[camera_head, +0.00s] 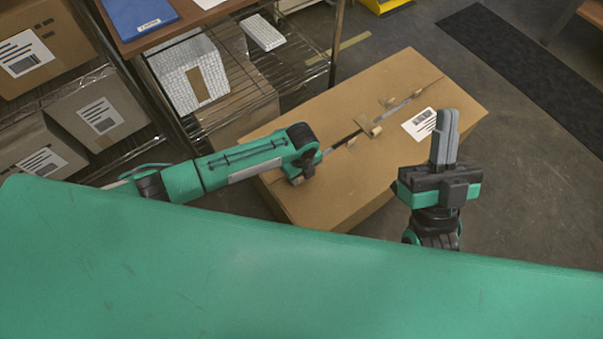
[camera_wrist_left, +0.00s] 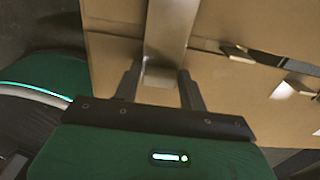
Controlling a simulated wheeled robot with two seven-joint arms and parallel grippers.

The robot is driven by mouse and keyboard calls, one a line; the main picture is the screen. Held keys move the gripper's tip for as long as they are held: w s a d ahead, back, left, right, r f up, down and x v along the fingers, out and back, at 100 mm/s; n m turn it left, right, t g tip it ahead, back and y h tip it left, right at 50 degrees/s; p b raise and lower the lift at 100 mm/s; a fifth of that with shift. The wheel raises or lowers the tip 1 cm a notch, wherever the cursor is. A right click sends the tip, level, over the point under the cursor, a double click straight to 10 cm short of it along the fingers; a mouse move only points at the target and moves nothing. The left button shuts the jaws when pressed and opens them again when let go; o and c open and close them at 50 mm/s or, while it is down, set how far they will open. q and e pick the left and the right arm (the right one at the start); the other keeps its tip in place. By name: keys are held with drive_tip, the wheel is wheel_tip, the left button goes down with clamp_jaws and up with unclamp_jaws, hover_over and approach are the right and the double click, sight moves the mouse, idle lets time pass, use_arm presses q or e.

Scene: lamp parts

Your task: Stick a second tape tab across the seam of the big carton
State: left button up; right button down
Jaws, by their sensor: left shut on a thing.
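The big brown carton (camera_head: 335,205) lies on the floor, with a dark and grey seam (camera_head: 400,107) running diagonally along its top. A tan tab (camera_head: 369,126) sits across the seam near the middle. My left gripper (camera_head: 298,180) is low over the carton's left part, mostly hidden by its own wrist. In the left wrist view my left gripper (camera_wrist_left: 160,88) is shut on a greyish-tan strip (camera_wrist_left: 167,30), seemingly a tape tab. I cannot tell whether the strip touches the carton. My right gripper (camera_head: 446,125) points up, fingers together and seemingly empty, in front of the carton's right part.
Small tan pieces (camera_head: 387,101) stand along the seam. A white label (camera_head: 420,124) is on the carton. A wire shelf with boxes (camera_head: 98,112) stands at the left. A dark mat (camera_head: 520,65) lies on the floor at right. Open floor lies between mat and carton.

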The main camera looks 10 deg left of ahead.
use_arm(q)
drive_tip(key=shift+f, duration=0.55)
idle(1.0)
drive_tip(key=o, duration=1)
drive_tip(key=shift+o, duration=0.2)
